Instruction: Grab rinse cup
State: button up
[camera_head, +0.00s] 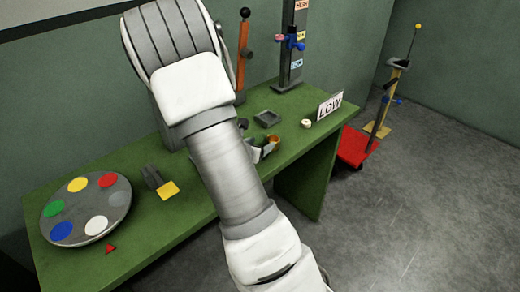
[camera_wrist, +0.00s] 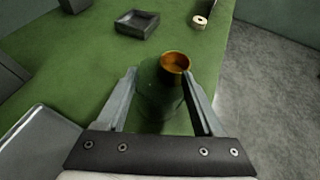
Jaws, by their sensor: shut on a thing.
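In the head view the cup's orange rim (camera_head: 273,141) shows just right of my arm. My gripper (camera_head: 262,150) is mostly hidden behind the arm there.
A square grey tray (camera_head: 267,118), a small white roll (camera_head: 306,123) and a LOW sign (camera_head: 330,105) stand beyond the cup. A round palette with coloured discs (camera_head: 87,240) lies at the left.

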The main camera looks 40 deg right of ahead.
jog(key=shift+c, duration=0.5)
jog(key=shift+r, duration=0.15)
